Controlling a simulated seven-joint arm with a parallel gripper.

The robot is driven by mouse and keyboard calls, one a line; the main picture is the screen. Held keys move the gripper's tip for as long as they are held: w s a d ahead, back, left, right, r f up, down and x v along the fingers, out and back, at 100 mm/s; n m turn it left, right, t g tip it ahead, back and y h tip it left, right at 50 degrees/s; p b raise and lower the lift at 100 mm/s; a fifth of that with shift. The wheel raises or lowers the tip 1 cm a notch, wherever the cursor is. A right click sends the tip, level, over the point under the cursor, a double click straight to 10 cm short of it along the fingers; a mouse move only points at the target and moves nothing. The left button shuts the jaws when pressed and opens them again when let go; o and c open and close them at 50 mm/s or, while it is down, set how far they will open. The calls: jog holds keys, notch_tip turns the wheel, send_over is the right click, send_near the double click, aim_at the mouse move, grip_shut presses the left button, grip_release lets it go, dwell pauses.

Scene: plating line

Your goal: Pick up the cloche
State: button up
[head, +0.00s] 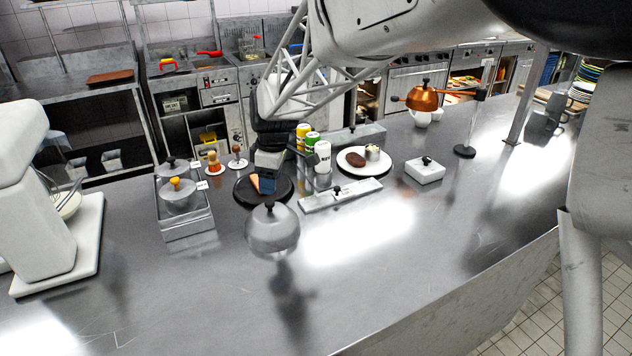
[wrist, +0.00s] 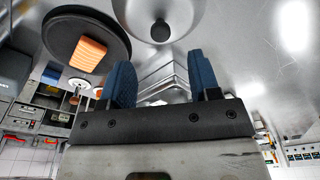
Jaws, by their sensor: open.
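The cloche (head: 272,236) is a shiny, see-through-looking dome with a dark round knob on top, on the steel counter near the middle of the head view. In the wrist view the cloche (wrist: 178,12) shows at the top edge, cut off, with its black knob (wrist: 160,31) in sight. My gripper (head: 267,185) has blue fingers and is behind the cloche in the head view, over the black round plate. In the wrist view my gripper (wrist: 163,78) has its two fingers apart with nothing held between them. The fingers are apart from the knob.
The black plate (head: 283,193) holds an orange piece (wrist: 88,54). A steel container (head: 187,229) with lidded domes stands left. A long steel block (head: 340,195), white plate (head: 344,165) and small white box (head: 425,172) lie right. The front counter is clear.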

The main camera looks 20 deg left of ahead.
aim_at(269, 201)
dwell(0.3)
jog(key=shift+a+f, duration=0.2)
jog(key=shift+f, duration=1.1)
jog(key=shift+s+a+f, duration=0.1)
jog(key=shift+a+f, duration=0.05)
jog(key=shift+f, duration=1.15)
jog(key=shift+s+a+f, duration=0.1)
jog(key=shift+f, duration=1.2)
grip_shut()
